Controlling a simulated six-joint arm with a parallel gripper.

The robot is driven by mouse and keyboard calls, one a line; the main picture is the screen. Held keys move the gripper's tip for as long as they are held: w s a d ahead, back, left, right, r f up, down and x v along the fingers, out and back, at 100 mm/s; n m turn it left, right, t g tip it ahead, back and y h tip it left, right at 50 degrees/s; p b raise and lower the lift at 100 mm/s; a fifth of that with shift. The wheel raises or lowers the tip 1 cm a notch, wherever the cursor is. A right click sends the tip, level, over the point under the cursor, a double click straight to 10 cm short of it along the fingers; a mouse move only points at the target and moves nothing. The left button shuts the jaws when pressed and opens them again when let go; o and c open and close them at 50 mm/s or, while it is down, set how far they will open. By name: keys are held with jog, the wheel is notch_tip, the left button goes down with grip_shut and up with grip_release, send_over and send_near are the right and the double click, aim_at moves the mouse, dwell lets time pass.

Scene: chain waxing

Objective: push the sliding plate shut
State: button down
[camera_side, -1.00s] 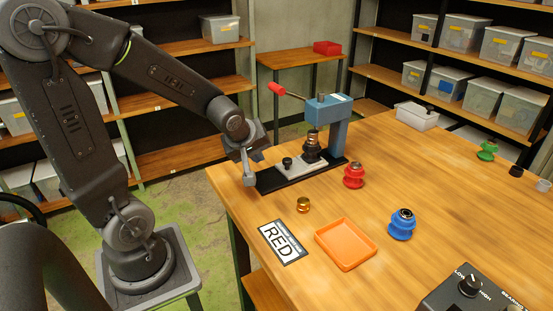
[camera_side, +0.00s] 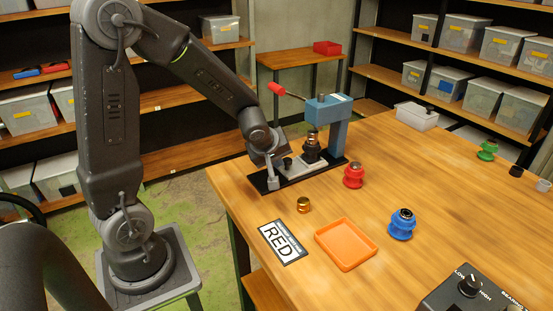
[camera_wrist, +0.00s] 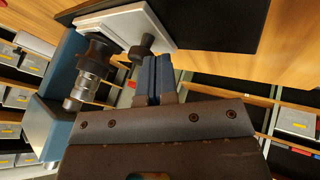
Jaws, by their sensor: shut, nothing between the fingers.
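The sliding plate (camera_side: 301,178) is a light grey slab on the black base of a blue press (camera_side: 336,125). A black knob (camera_side: 288,162) stands at its left end, and a dark stepped piece (camera_side: 311,152) sits on it under the press head. My gripper (camera_side: 272,184) is low over the left part of the base, just left of the plate's knob end. In the wrist view its blue fingers (camera_wrist: 158,72) are together and empty, close beside the knob (camera_wrist: 143,46) and plate (camera_wrist: 138,24). I cannot tell whether they touch.
The press has a red-handled lever (camera_side: 277,89) reaching left above my wrist. A red spool (camera_side: 353,175), brass piece (camera_side: 303,205), orange tray (camera_side: 346,244), RED card (camera_side: 281,242) and blue spool (camera_side: 402,224) are nearby. The table's middle right is clear.

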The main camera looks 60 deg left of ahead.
jog(key=shift+w, duration=1.25)
jog(key=s, duration=0.4)
jog(key=shift+s+a+r, duration=0.25)
jog(key=shift+a+r, duration=0.15)
jog(key=v, duration=1)
jog(key=s+d+r+m+h, duration=0.3)
jog(key=s+d+m, duration=0.7)
jog(key=m, duration=0.5)
jog(key=d+r, duration=0.1)
jog(key=d, duration=0.1)
jog(key=shift+s+d, duration=0.15)
jog(key=shift+d, duration=0.2)
